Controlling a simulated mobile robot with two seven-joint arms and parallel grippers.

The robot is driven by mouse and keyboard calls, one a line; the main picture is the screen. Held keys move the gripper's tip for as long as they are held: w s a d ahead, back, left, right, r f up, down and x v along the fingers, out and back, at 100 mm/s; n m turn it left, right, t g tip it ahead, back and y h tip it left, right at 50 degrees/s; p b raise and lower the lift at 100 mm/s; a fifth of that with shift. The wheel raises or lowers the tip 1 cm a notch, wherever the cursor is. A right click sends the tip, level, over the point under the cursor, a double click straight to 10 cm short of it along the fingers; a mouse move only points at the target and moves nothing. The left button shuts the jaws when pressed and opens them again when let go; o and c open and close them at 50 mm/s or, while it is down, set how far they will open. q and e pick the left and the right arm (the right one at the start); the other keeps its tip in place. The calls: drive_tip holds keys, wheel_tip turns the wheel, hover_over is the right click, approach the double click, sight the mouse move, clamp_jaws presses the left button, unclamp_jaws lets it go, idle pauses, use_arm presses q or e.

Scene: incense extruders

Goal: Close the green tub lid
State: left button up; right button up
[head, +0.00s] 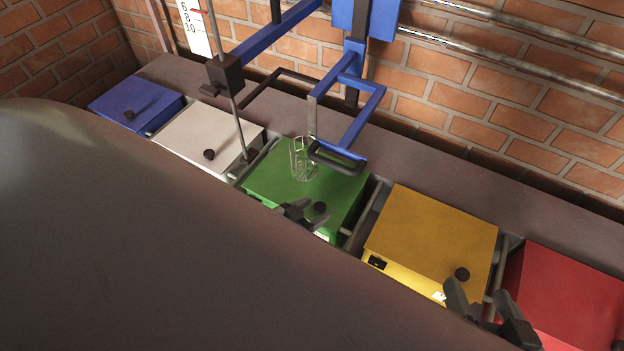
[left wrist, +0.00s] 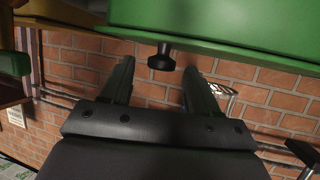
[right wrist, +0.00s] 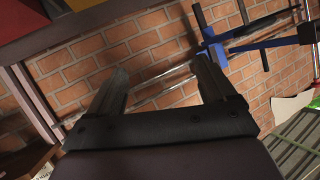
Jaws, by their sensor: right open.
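The green tub lid (head: 275,183) is in the middle of the head view, with a dark round knob (head: 320,207) near its front edge. The lid covers the top of the green tub; I cannot tell whether it is fully down. My left gripper (head: 294,211) is at the lid's front edge, just left of the knob in the head view. In the left wrist view the green lid (left wrist: 230,22) fills the top, and the knob (left wrist: 161,62) shows between the open fingertips, with no visible grip on it. My right gripper (head: 488,312) is open and empty by the yellow tub's front right corner.
Blue (head: 135,103), white (head: 210,133), yellow (head: 430,240) and red (head: 570,295) lidded tubs flank the green one. A blue frame (head: 365,115) and a clear, cup-like wire-edged shape (head: 303,160) overlap the green lid's back in view. A brick wall (head: 480,100) stands behind.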

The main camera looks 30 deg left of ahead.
use_arm(q)
drive_tip(key=shift+s+r, duration=0.15)
drive_tip(key=shift+s, duration=0.05)
drive_tip(key=p+v, duration=0.3)
drive_tip(key=v, duration=0.3)
drive_tip(key=shift+s, duration=0.35)
use_arm(e)
drive_tip(key=d, duration=0.1)
drive_tip(key=d+h, duration=0.1)
drive_tip(key=s+r, duration=0.1)
drive_tip(key=shift+d+n+h, duration=0.3)
drive_tip(key=shift+d+n, duration=0.1)
use_arm(q)
drive_tip(key=shift+a, duration=0.1)
